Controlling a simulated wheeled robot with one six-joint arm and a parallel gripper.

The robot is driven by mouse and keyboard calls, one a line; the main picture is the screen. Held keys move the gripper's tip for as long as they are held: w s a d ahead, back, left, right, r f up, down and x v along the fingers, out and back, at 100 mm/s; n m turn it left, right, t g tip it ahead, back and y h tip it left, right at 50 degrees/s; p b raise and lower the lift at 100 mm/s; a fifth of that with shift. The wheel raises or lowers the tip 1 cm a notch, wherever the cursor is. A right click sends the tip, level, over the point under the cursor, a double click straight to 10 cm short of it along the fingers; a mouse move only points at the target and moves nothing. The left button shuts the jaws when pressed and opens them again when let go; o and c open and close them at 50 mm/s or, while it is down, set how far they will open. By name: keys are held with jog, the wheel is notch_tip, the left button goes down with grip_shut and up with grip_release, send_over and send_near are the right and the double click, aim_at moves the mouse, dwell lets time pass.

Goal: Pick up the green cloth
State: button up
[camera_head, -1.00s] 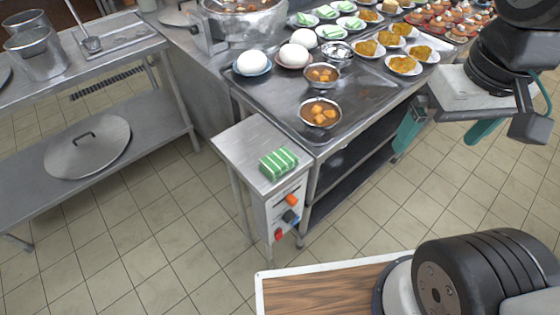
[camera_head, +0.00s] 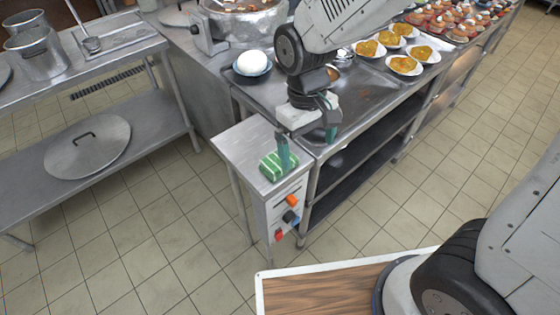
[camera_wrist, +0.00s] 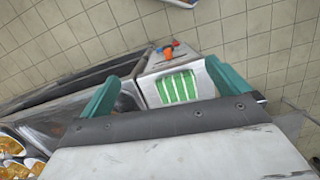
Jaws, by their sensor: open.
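The green cloth (camera_head: 272,168) is folded, with white stripes, and lies on the small steel side stand (camera_head: 232,150). In the wrist view the cloth (camera_wrist: 178,87) lies between the two teal fingers, farther off than their tips. My gripper (camera_head: 307,146) is open and empty, just above and to the right of the cloth. In the head view one finger overlaps the cloth, and I cannot tell whether it touches. In the wrist view my gripper (camera_wrist: 164,82) shows both fingers spread wide.
Orange, dark and red knobs (camera_head: 291,216) are on the stand's front. A lid (camera_head: 87,147) lies on the left lower shelf. The tiled floor in front is clear.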

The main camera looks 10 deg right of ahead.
aim_at(279, 163)
jog(key=shift+n+t+y, duration=0.3)
jog(key=shift+n+t, duration=0.1)
jog(key=shift+t, duration=0.3)
jog(key=w+a+f, duration=0.2)
jog(key=w+a, duration=0.1)
jog(key=w+a+f, duration=0.1)
jog(key=w, duration=0.1)
jog(key=shift+w+a+f, duration=0.25)
jog(key=shift+a+f, duration=0.1)
jog(key=shift+a, duration=0.05)
jog(key=shift+w+f, duration=0.1)
jog(key=shift+w, duration=0.05)
jog(key=f, duration=0.7)
jog(key=shift+w+a+f, duration=0.2)
jog(key=shift+w+a, duration=0.1)
jog(key=c, duration=0.9)
